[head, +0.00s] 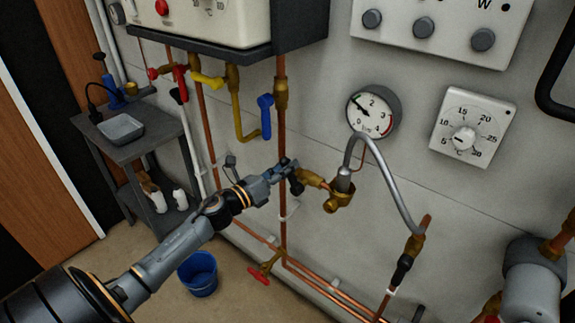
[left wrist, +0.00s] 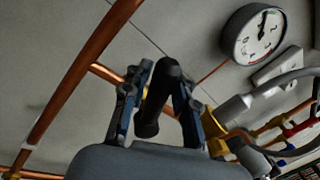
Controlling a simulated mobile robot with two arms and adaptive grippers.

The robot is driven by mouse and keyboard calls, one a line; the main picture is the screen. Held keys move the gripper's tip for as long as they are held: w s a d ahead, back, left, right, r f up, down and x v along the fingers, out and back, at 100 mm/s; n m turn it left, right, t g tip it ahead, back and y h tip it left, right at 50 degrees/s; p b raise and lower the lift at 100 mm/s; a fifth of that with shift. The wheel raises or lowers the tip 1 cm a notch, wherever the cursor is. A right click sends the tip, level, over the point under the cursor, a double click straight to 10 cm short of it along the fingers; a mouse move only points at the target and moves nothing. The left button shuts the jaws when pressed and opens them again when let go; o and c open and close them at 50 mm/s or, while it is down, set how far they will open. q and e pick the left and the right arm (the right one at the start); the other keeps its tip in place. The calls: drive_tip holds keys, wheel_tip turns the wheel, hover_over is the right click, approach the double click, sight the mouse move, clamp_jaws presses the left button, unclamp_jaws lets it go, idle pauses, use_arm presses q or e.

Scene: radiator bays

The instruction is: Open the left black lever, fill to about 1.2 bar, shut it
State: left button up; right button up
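The left black lever (head: 297,184) sits at the left end of a brass valve (head: 338,198) on the wall. My left gripper (head: 287,173) is at this lever. In the left wrist view the lever (left wrist: 154,105) lies between the two fingers (left wrist: 160,90), which stand apart with narrow gaps beside it; firm contact does not show. The round pressure gauge (head: 373,111) hangs above the valve, its needle toward the upper left; the exact reading is too small to tell. It also shows in the left wrist view (left wrist: 253,34). My right gripper is out of view.
A grey hose (head: 385,177) arches from the brass valve to a second black-handled valve (head: 402,270) lower right. Copper pipes (head: 282,135) run close behind the gripper. A blue lever (head: 266,117), a thermostat (head: 472,127) and a blue bucket (head: 198,274) are nearby.

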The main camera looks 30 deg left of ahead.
use_arm(q)
drive_tip(key=shift+o, duration=1)
drive_tip(key=shift+s+a+r, duration=0.1)
drive_tip(key=shift+s+r, duration=0.05)
drive_tip(key=shift+r, duration=0.05)
drive_tip(key=v, duration=1.2)
drive_tip(key=shift+f, duration=0.1)
idle(4.8)
